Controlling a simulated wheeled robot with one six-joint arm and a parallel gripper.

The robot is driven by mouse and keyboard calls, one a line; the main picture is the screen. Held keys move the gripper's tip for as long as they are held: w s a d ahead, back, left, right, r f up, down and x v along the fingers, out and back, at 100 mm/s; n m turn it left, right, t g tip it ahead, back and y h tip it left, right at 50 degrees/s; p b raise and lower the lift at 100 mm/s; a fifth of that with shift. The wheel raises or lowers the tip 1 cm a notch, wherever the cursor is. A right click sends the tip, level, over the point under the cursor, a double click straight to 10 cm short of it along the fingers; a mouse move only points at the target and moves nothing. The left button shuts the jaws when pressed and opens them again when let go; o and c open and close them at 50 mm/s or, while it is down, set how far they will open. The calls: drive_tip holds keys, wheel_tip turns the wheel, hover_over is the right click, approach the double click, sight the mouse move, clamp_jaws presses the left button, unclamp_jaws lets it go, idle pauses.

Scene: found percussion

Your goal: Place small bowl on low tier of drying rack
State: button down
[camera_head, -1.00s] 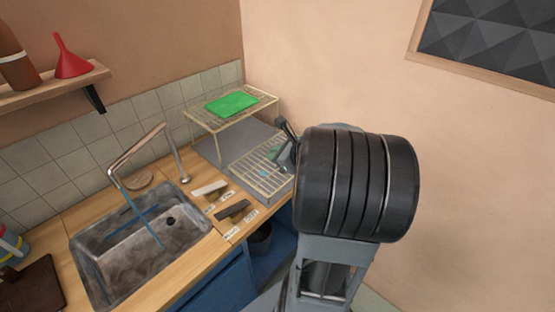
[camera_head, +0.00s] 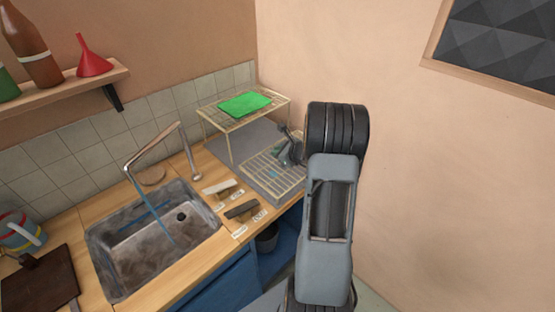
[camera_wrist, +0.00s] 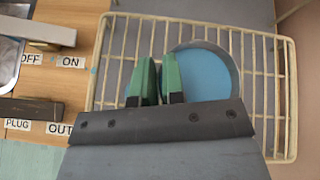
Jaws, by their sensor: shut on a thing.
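The drying rack has a high wire tier (camera_head: 215,112) and a low wire tier (camera_head: 262,178) at the back corner of the counter. In the wrist view the low tier (camera_wrist: 255,30) spreads below my gripper. The small bowl (camera_wrist: 205,76), blue inside with a grey rim, is over its bars. My gripper's green fingers (camera_wrist: 158,80) are shut on the left side of the bowl's wall. The bowl's near part is hidden by the gripper body. I cannot tell if the bowl touches the bars. In the head view my gripper (camera_head: 285,152) is partly hidden by my arm.
A green flat item (camera_head: 245,104) lies on the high tier, above and left of my gripper. The wall stands close at the right. A sink (camera_head: 150,240) with a tap (camera_head: 155,150) and two labelled levers (camera_head: 241,209) are to the left.

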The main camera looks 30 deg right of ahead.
drive_tip(key=shift+w+d+f, duration=0.1)
drive_tip(key=shift+w+f, duration=0.2)
drive_tip(key=shift+f, duration=0.2)
drive_tip(key=shift+f+p, duration=0.5)
drive_tip(key=shift+f, duration=0.85)
drive_tip(key=shift+f, duration=0.1)
drive_tip(key=c, duration=1.2)
unclamp_jaws()
